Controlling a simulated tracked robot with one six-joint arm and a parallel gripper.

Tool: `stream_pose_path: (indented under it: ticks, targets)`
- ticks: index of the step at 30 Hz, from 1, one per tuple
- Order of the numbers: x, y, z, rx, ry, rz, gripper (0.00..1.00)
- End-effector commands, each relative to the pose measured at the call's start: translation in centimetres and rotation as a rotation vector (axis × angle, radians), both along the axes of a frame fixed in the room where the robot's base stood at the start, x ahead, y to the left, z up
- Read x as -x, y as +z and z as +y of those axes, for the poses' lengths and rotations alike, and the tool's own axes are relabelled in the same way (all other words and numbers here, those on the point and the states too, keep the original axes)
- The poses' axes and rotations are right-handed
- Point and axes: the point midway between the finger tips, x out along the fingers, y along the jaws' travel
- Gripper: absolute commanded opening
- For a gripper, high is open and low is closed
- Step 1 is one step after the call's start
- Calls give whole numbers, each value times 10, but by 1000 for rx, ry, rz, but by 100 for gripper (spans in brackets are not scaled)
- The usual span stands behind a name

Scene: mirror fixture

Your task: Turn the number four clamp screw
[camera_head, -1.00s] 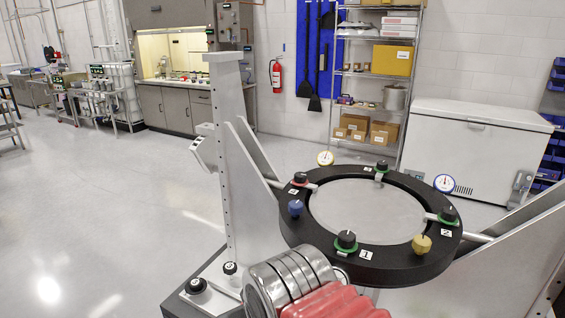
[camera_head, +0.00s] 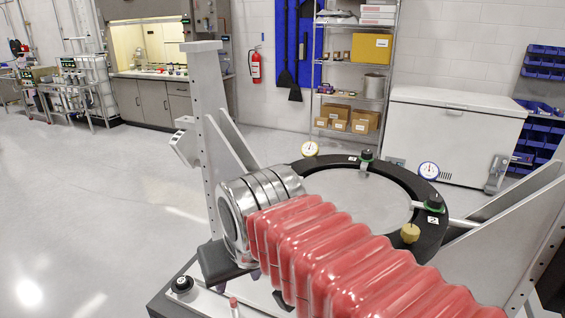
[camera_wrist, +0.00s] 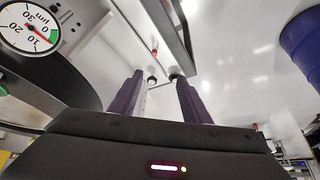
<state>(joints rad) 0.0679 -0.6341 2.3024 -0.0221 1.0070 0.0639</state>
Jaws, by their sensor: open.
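The black mirror ring (camera_head: 435,185) shows at the centre right in the head view, around a pale round mirror (camera_head: 360,195). The number three clamp screw (camera_head: 367,155) is at its far side. The number two clamp screw (camera_head: 434,202) is at its right. The number four clamp screw is not visible; my arm covers the left and near parts of the ring. My gripper is low left of the ring in the head view, partly hidden by my arm. In the wrist view my gripper (camera_wrist: 158,75) has two purple fingers, spread apart with nothing held between them.
Dial gauges stand at the ring's far left (camera_head: 310,148) and right (camera_head: 428,170). A dial (camera_wrist: 30,27) is close at the upper left in the wrist view. A tall grey upright (camera_head: 212,150) stands left of my arm. A black knob (camera_head: 182,286) is on the base.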

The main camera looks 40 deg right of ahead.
Motion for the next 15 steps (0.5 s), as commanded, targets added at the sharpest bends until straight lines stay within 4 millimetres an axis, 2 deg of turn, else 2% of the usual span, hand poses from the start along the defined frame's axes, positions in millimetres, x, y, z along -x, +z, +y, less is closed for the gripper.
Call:
stream_pose_path:
  ticks: [1, 6, 15]
  targets:
    - [-11, 16, -7, 0, -34, 5, 43]
    - [-41, 62, -32, -5, -160, 26, 43]
    - [-87, 135, -81, -14, -397, 53, 43]
